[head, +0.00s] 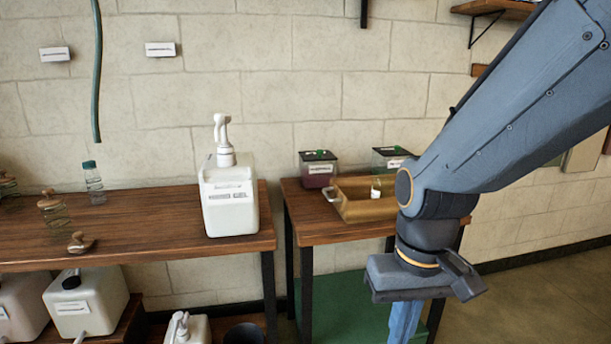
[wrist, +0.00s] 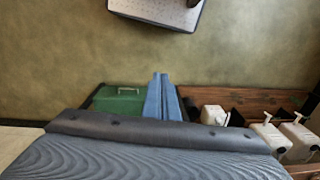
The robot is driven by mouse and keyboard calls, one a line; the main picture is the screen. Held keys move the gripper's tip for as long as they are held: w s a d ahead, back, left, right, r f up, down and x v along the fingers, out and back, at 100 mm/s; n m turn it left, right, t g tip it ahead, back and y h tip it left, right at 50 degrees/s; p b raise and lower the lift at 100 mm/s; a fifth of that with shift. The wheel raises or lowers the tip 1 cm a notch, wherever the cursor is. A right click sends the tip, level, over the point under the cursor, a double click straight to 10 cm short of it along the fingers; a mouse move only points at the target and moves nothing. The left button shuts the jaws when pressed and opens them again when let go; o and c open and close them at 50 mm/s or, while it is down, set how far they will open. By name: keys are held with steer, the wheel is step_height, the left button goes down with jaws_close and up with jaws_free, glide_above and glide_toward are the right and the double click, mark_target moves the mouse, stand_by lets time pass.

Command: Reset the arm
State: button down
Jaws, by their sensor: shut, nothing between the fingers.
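My gripper (head: 403,325) hangs from my blue arm at the right of the head view, pointing down in front of the small table on the right. Its lower end is cut off by the frame's bottom edge. In the wrist view my gripper's two blue fingers (wrist: 159,76) lie together with nothing between them. A white pump bucket (head: 229,195) stands upright on the wooden table, left of and apart from my gripper.
The small right table (head: 306,226) holds a brown tray (head: 362,212) and two lidded containers, one dark (head: 318,170). The long wooden table (head: 150,222) holds glass bottles. White jugs (head: 86,300) stand below. A green box (wrist: 119,100) shows near my fingers. Floor at right is clear.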

steer(key=d+r+m+p, duration=0.1)
steer(key=d+r+p, duration=0.3)
steer(key=p, duration=0.5)
steer(key=shift+s+d+r, duration=0.25)
steer(key=shift+s+r, duration=0.05)
steer(key=shift+r, duration=0.4)
